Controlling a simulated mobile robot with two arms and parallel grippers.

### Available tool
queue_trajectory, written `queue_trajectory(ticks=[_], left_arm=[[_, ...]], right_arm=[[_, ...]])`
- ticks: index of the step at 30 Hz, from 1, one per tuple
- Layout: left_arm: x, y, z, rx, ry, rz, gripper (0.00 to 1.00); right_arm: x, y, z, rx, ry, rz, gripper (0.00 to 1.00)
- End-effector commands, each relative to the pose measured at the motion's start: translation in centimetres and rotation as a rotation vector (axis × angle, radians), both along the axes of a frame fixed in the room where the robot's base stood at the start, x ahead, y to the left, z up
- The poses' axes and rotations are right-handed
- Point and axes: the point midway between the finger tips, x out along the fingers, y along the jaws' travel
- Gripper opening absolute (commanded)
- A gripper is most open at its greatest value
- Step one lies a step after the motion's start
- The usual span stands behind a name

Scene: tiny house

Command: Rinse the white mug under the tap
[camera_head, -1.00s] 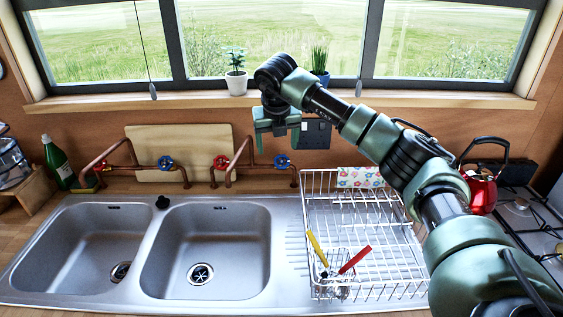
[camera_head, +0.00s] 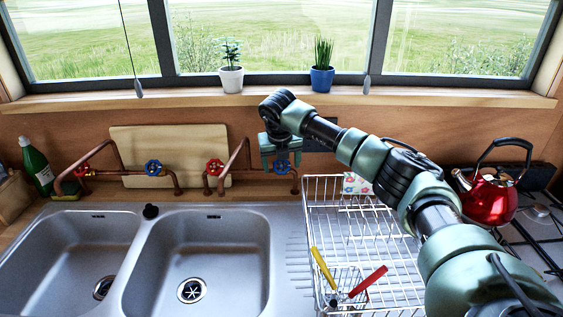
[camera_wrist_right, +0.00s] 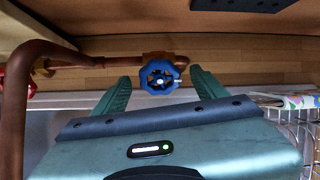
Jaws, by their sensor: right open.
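No white mug shows in these views. The right-hand copper tap (camera_head: 240,160) arches beside the right basin (camera_head: 197,255), with a red knob (camera_head: 214,168) on its left and a blue knob (camera_head: 281,167) on its right. The blue knob also shows in the right wrist view (camera_wrist_right: 159,77), beyond and between the fingertips. My right gripper (camera_head: 281,163) is open in front of the wall, its fingers pointing at the blue knob; contact cannot be told. In the right wrist view the open fingers (camera_wrist_right: 160,84) have nothing gripped between them. My left gripper is out of view.
A second copper tap (camera_head: 110,148) stands by the left basin (camera_head: 65,255). A wire dish rack (camera_head: 375,240) with yellow and red-handled utensils stands on the right. A red kettle (camera_head: 487,200) sits on the stove. A green bottle (camera_head: 38,165) stands at far left.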

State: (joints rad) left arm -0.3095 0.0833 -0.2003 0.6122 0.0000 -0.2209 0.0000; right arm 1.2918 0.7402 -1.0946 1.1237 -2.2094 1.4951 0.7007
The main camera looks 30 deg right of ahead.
Motion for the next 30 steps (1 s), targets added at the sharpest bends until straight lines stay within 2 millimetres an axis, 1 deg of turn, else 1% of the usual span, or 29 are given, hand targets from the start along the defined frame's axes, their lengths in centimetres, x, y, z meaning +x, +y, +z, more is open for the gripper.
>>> queue_trajectory(ticks=[3, 10, 11, 12, 14, 15, 17, 18, 25, 30], left_arm=[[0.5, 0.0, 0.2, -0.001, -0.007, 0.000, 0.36], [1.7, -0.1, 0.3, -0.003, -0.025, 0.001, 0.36], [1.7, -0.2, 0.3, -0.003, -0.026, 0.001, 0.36], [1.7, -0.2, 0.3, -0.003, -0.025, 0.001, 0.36], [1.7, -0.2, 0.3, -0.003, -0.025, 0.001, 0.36], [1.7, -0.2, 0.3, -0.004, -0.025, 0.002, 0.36], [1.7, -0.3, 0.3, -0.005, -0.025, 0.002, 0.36], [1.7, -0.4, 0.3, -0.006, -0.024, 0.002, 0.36], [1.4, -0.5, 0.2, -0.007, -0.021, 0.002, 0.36], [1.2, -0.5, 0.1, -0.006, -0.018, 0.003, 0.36]], right_arm=[[0.1, -0.1, -0.5, 0.000, 0.001, 0.000, 0.72], [0.2, -0.1, -0.6, 0.000, 0.000, 0.001, 0.72], [0.2, -0.1, -0.6, 0.000, 0.000, 0.001, 0.67], [0.2, -0.1, -0.6, 0.000, 0.000, 0.001, 0.56], [0.2, -0.1, -0.6, 0.000, 0.000, 0.001, 0.39], [0.2, -0.1, -0.6, 0.000, 0.000, 0.001, 0.28], [0.2, -0.1, -0.6, -0.001, -0.001, 0.001, 0.11], [0.2, -0.1, -0.6, -0.001, -0.001, 0.001, 0.10], [0.2, -0.1, -0.6, -0.014, 0.008, 0.023, 0.10], [0.2, -0.1, -0.6, -0.053, 0.030, 0.083, 0.10]])
